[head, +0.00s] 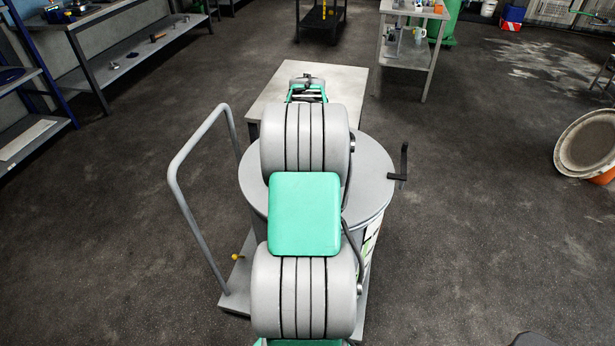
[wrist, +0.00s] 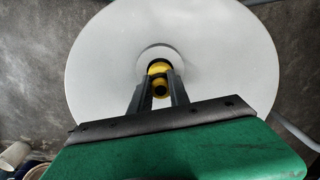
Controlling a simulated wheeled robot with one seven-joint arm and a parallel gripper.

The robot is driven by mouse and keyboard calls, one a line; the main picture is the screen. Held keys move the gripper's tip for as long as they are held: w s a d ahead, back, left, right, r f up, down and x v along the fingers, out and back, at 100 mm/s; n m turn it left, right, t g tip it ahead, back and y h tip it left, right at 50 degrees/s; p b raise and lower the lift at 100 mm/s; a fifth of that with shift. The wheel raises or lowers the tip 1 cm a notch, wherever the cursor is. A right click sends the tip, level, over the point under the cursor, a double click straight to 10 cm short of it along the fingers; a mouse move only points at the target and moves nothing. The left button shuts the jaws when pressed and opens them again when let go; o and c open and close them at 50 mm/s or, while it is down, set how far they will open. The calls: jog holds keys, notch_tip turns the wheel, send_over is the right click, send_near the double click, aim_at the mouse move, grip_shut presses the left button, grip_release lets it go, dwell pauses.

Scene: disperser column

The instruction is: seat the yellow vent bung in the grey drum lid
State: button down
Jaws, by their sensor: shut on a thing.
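The grey drum lid (head: 370,190) tops the drum in the head view, its middle hidden by my arm. In the wrist view the round lid (wrist: 100,60) fills most of the picture, with a raised ring (wrist: 150,53) near its middle. My gripper (wrist: 159,76) is shut on the yellow vent bung (wrist: 160,78), which sits between the fingertips in front of the ring. A dark round spot shows on the bung's near end. Whether the bung is in the opening or just above it cannot be told. The head view hides the fingertips and bung.
The drum stands on a cart with a tall grey tube handle (head: 182,170) on the left. A black crank (head: 402,164) sticks out at the lid's right. A pale table (head: 345,85) stands just behind the drum.

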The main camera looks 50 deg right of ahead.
notch_tip(320, 180, down, 2)
jog(key=shift+f, duration=0.2)
jog(key=c, duration=1.2)
grip_release()
jog(key=shift+c, duration=0.2)
jog(key=shift+d, duration=0.1)
notch_tip(320, 180, up, 11)
jog(key=shift+r+b, duration=0.1)
jog(key=shift+b, duration=0.6)
jog(key=shift+r, duration=0.5)
jog(key=w+a+r+n+t, duration=0.1)
jog(key=w+a+n, duration=0.25)
jog(key=a, duration=0.95)
jog(key=w+a+r+n+t, duration=0.1)
jog(key=w+a+r+n, duration=0.2)
jog(key=a, duration=0.9)
jog(key=s+a+f+n+t, duration=0.1)
jog(key=s+a+f+n, duration=0.2)
jog(key=a, duration=0.5)
jog(key=s+a+f+n, duration=0.3)
jog(key=s+a+n, duration=0.1)
jog(key=a, duration=0.4)
jog(key=shift+s+a+t, duration=0.25)
jog(key=shift+s+t, duration=0.15)
